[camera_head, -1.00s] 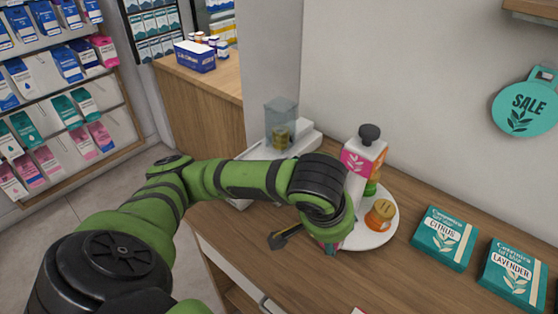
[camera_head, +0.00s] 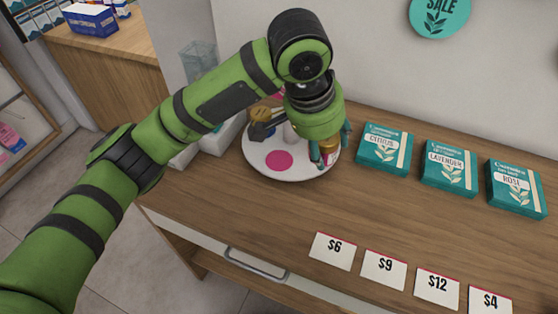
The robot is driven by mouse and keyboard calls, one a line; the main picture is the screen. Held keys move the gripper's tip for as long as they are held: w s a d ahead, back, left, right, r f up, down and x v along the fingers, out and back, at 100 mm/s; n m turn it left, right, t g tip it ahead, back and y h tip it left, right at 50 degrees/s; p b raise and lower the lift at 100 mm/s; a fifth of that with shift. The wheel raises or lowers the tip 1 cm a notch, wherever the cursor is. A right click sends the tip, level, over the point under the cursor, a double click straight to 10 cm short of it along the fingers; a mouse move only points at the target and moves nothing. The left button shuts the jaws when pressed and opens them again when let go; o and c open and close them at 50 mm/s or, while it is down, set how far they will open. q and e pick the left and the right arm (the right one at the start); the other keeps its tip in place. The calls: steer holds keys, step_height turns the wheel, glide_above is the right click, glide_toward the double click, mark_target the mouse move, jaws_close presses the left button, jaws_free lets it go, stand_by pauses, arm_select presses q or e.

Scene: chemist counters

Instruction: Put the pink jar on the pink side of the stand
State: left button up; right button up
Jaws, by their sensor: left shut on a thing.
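The stand (camera_head: 300,174) is a round white plate on the wooden counter, with a pink disc (camera_head: 279,160) bare on its front part. My left gripper (camera_head: 329,152) points down over the stand's right edge. It is shut on a small jar (camera_head: 326,157) with a gold-orange upper part and pink showing low between the fingers; this looks like the pink jar. The fingers hide much of it, and I cannot tell whether it touches the stand. An amber-topped jar (camera_head: 261,114) shows at the stand's back left. My right gripper is out of view.
Teal boxes marked Citrus (camera_head: 384,149), Lavender (camera_head: 449,168) and Rose (camera_head: 515,187) line the counter to the right. Price cards (camera_head: 333,250) lie along the front edge. A clear container (camera_head: 197,62) stands behind my arm. The counter between boxes and cards is free.

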arm_select(q)
steer(key=shift+w+f, duration=0.1)
steer(key=shift+w, duration=0.1)
steer(key=w+a+f, duration=0.2)
steer(key=w+a+f+p, duration=0.1)
steer(key=w+a+f, duration=0.1)
steer(key=w+a, duration=0.1)
steer(key=w+a+f+p, duration=0.1)
steer(key=w+a+f, duration=0.1)
steer(key=shift+w+a+f, duration=0.15)
steer(key=shift+a+f, duration=0.05)
steer(key=shift+a, duration=0.2)
steer(key=shift+w+a+f, duration=0.1)
steer(key=shift+w+f, duration=0.05)
steer(key=shift+f, duration=0.05)
steer(key=shift+f+p, duration=0.55)
steer(key=shift+f, duration=1.4)
steer(key=shift+f, duration=0.1)
steer(key=o, duration=1.2)
steer(key=b+v, duration=0.1)
steer(key=v, duration=1.1)
